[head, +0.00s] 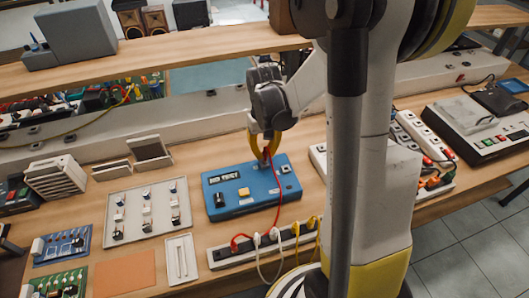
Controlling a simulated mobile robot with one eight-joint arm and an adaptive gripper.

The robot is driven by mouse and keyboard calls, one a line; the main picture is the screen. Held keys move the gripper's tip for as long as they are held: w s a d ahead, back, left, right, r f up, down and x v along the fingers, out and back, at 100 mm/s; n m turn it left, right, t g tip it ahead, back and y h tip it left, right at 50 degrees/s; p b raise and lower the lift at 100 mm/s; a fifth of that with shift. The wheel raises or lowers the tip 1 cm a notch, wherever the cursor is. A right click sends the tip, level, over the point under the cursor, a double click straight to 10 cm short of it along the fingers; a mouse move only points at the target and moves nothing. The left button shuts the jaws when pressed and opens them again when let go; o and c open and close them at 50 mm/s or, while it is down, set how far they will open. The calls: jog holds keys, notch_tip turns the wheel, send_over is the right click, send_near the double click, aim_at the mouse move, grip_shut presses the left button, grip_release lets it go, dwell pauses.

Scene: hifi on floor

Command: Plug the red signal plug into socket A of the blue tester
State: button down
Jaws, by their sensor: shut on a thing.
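The blue tester (233,203) lies on the wooden bench, with a display, a yellow button and dark knobs on its top. My gripper (265,160) points down over the tester's upper right part, its yellow fingers shut. A red cable (277,205) runs from between the fingers down to the power strip. The red signal plug itself is mostly hidden by the fingers. A small light socket shows just right of the fingertips. I cannot tell which socket is A, or whether the plug touches the tester.
A power strip (230,254) with red, white and yellow plugs lies in front of the tester. A grey tray (147,226) of small parts is to its left. My arm hides part of the bench at right. A shelf (170,52) runs behind.

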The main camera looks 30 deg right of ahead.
jog(key=shift+f+b, duration=0.65)
jog(key=shift+b, duration=0.05)
dwell(2.5)
jog(key=c, duration=1.4)
grip_release()
jog(key=shift+r, duration=0.1)
jog(key=shift+r+p, duration=2.1)
jog(key=shift+r, duration=6.35)
